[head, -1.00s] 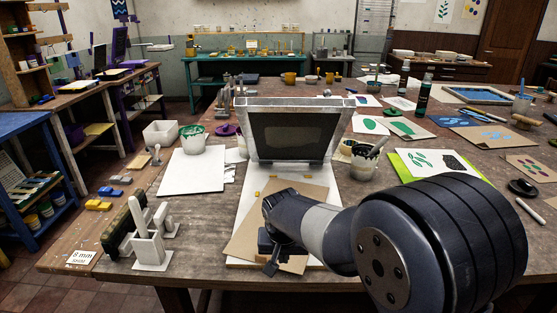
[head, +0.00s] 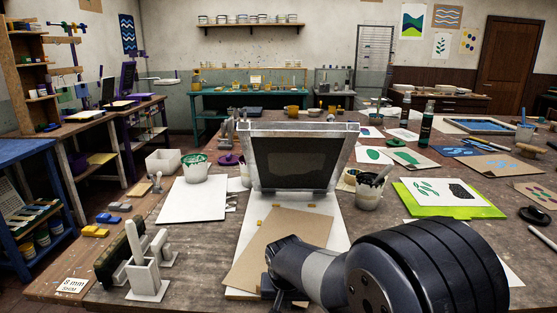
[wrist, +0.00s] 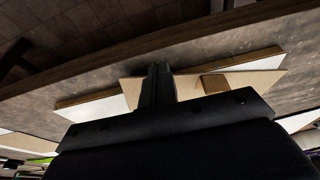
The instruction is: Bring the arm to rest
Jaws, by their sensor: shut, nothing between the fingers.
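My arm (head: 318,268) reaches in from the lower right of the head view and is folded low over the table's front edge. A brown card (head: 272,238) lies askew on that base, to the left of my wrist.
A white rack (head: 148,262) with a dark squeegee stands at the table's front left. White paper (head: 192,199), a green-smeared pot (head: 196,167) and a pot of tools (head: 370,190) flank the screen. Prints on a green sheet (head: 450,198) lie at right.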

